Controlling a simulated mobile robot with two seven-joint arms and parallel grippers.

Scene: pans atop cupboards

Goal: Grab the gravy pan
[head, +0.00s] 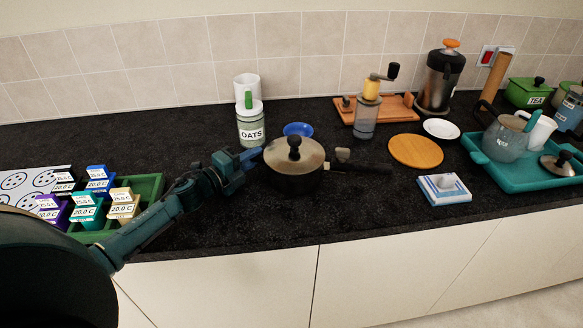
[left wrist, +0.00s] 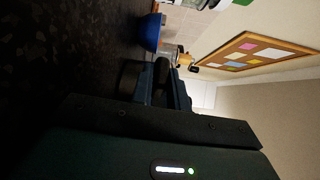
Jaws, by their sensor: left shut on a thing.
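The gravy pan (head: 294,180) is a dark pan on the black counter, with a bronze lid and black knob (head: 294,148). Its long black handle (head: 362,168) points right. My left gripper (head: 256,158) reaches in from the left and meets the pan's left side, shut on it. In the left wrist view, a dark part of the pan (left wrist: 162,72) shows between the fingers (left wrist: 164,92); the exact part gripped is too dark to tell. My right gripper is not in view.
An oats jar (head: 250,126) and a blue bowl (head: 298,129) stand behind the pan. A green tray (head: 150,187) with labelled boxes is at left. A round wooden board (head: 416,151) and striped box (head: 444,189) are at right, before a teal tray (head: 500,174).

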